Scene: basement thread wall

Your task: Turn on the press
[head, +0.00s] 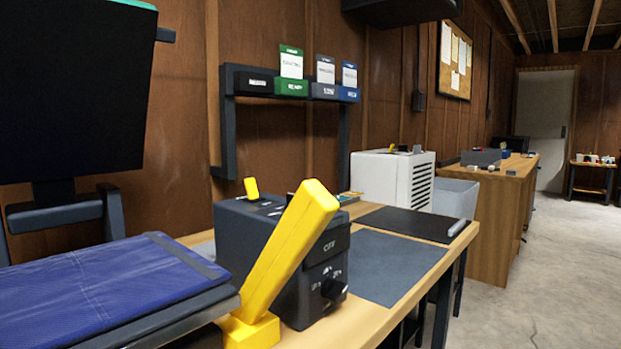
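The press stands at the left. Its dark upper plate (70,90) is raised and tilted back. A folded blue cloth (100,285) lies on its lower plate. A dark control box (300,290) stands beside it on the wooden bench. The box's front shows a label reading OFF and a black knob (333,289). A small yellow tab (251,189) stands up on the box's top. A large yellow lever (290,245) on a yellow base (252,331) leans up to the right and hides part of the box. My gripper is not in view.
A grey mat (385,265) and a black mat (412,223) lie on the bench (425,268). A dark rack (228,120) with labelled bins stands behind. A white vented unit (392,178) and another wooden bench (500,205) stand farther right. The concrete floor (560,270) at right is clear.

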